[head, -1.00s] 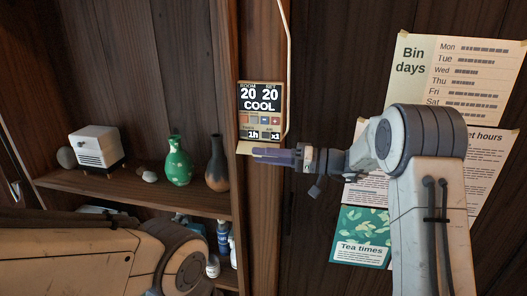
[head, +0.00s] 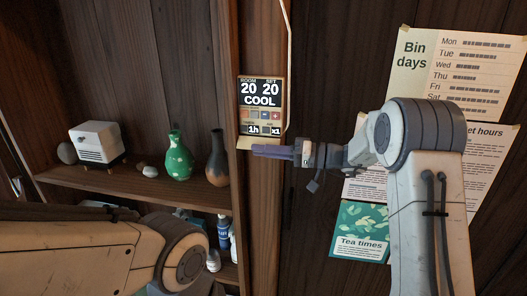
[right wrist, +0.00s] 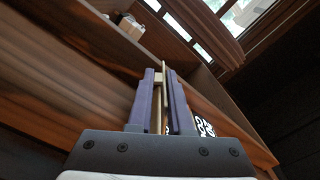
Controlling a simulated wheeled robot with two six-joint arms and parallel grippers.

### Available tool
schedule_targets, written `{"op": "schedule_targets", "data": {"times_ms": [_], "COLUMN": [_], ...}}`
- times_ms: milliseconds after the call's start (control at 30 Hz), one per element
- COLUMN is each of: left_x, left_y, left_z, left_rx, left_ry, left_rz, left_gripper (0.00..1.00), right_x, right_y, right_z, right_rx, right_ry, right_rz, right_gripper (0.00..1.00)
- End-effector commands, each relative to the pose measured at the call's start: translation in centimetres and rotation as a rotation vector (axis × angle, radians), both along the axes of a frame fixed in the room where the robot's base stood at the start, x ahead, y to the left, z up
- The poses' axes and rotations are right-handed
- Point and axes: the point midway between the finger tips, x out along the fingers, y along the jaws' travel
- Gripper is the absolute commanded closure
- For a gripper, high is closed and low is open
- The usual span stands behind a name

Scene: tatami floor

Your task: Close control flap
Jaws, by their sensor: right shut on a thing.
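The control panel (head: 261,97) is on a dark wooden post and reads "20 20 COOL", with small buttons and "1h" and "x1" below. Its pale flap (head: 243,144) sticks out at the panel's lower edge, swung down and open. My right gripper (head: 270,151) reaches in from the right, its purple fingers at the flap. In the right wrist view the fingers (right wrist: 163,100) are closed on the thin tan flap (right wrist: 157,112), with its edge between them. Part of the flap is hidden behind the fingers. My left arm shows at lower left, but its gripper is out of the picture.
A shelf (head: 130,184) left of the post holds a white box (head: 97,142), a green vase (head: 178,160), a dark vase (head: 217,160) and stones. Bottles stand below. Posters (head: 457,75) hang on the right wall.

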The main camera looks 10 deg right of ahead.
Motion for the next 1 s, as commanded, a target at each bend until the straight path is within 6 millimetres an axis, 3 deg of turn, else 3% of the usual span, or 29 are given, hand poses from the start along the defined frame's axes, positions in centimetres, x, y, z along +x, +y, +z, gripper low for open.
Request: {"op": "schedule_targets", "data": {"times_ms": [367,1000], "left_x": [0.0,0.0], "left_y": [0.0,0.0], "left_z": [-1.0,-2.9], "left_rx": [0.0,0.0], "left_ry": [0.0,0.0], "left_rz": [0.0,0.0], "left_gripper": [1.0,1.0], "right_x": [-0.2,-1.0], "right_y": [0.0,0.2], "right_z": [0.0,1.4], "right_rx": [0.026,0.16], "right_ry": [0.078,0.491], "right_rz": [-0.003,-0.003], "right_gripper": [1.0,1.0]}}
